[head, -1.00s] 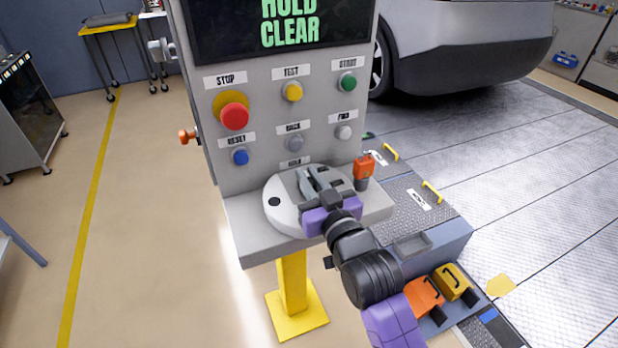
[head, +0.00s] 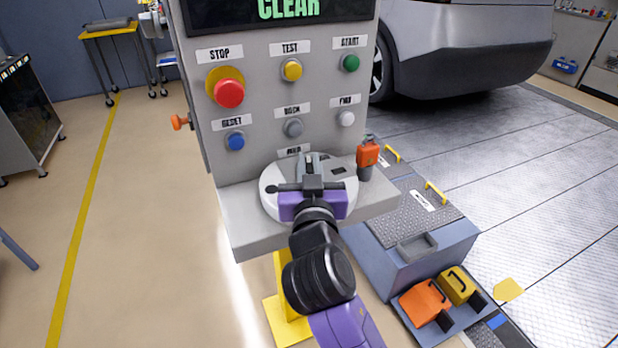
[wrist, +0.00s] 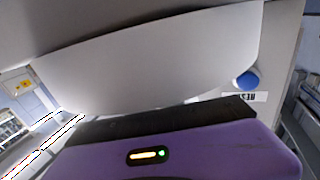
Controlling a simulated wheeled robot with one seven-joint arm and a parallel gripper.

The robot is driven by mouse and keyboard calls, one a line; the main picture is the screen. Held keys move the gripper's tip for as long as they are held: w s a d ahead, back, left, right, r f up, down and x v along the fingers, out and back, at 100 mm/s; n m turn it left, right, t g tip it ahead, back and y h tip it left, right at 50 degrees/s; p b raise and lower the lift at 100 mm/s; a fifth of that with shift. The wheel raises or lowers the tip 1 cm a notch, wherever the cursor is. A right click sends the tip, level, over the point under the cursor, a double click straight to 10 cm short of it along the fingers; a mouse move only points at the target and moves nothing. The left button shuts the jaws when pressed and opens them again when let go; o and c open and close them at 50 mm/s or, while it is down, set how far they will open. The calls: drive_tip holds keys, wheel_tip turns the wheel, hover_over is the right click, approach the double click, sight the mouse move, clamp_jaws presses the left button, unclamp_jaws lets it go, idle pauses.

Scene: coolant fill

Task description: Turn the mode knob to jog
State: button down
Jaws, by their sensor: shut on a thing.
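The mode knob sits at the middle of a round white dial plate (head: 350,200) on the console's sloping shelf. My gripper (head: 310,164) reaches over the dial from the front and is shut on the knob, hiding most of it. A dark mark (head: 338,170) shows on the dial to the right of the fingers, and a dark shape lies to their left. The label above the dial (head: 294,151) is partly legible, and I cannot read which position the knob points to. In the wrist view a pale surface fills the middle, above my purple gripper body.
Above the dial are a red stop button (head: 229,93), a blue reset button (head: 236,141), and yellow, green, grey and white buttons. An orange-topped device (head: 367,158) stands close to the dial's right. A grey plated box (head: 430,240) is lower right; open floor lies left.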

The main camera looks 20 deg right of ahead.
drive_tip(key=shift+f+m+g+h+b, duration=0.15)
drive_tip(key=shift+m+g+h+b, duration=1.15)
drive_tip(key=shift+h+b, duration=0.85)
drive_tip(key=shift+m+h+b, duration=0.25)
drive_tip(key=shift+m+b, duration=0.05)
drive_tip(key=shift+m, duration=0.2)
drive_tip(key=c, duration=1.4)
unclamp_jaws()
drive_tip(key=shift+c, duration=0.2)
drive_tip(key=v, duration=0.7)
drive_tip(key=shift+s+a, duration=0.3)
